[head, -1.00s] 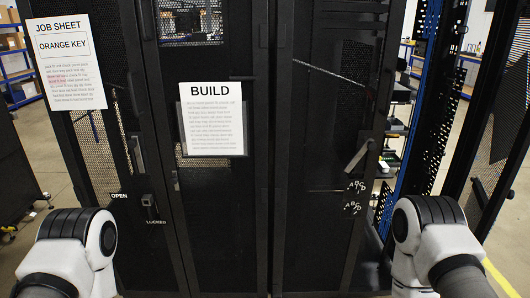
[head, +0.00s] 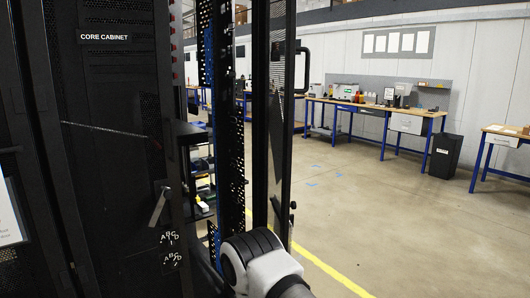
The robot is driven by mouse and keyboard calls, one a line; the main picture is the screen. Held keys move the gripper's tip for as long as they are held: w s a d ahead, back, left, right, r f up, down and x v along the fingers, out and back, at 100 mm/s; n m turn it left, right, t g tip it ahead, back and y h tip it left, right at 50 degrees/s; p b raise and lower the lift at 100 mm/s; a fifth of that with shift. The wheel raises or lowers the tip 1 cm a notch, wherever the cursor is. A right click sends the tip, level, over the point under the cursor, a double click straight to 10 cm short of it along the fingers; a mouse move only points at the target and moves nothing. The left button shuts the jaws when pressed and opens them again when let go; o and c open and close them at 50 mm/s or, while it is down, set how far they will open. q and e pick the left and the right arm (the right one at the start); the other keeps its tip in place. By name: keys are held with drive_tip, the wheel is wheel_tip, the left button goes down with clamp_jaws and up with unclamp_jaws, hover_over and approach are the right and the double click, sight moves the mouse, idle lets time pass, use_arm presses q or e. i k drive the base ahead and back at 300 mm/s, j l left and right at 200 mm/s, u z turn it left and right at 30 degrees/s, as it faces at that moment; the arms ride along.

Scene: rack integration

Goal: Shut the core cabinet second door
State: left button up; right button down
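The core cabinet (head: 104,75) is the black rack at the left of the head view, with a white-lettered "CORE CABINET" label (head: 104,38) near its top. Its front panel at left has a grey lever handle (head: 160,203) and stands shut. To the right, a black perforated door (head: 277,130) stands swung open and is seen nearly edge-on. A black pull handle (head: 306,68) sticks out from its right side. Which panel is the second door is not marked. A white and black link of my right arm shows at the bottom centre, overlapping the door's lower part. Neither gripper shows.
Shelves with items (head: 201,170) show behind. The floor (head: 400,230) to the right is clear, with a yellow line (head: 330,268). Workbenches (head: 375,110) and a black bin (head: 445,157) stand far off.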

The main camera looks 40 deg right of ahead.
sight(280, 128)
drive_tip(key=l+z, duration=0.45)
drive_tip(key=l, duration=1.65)
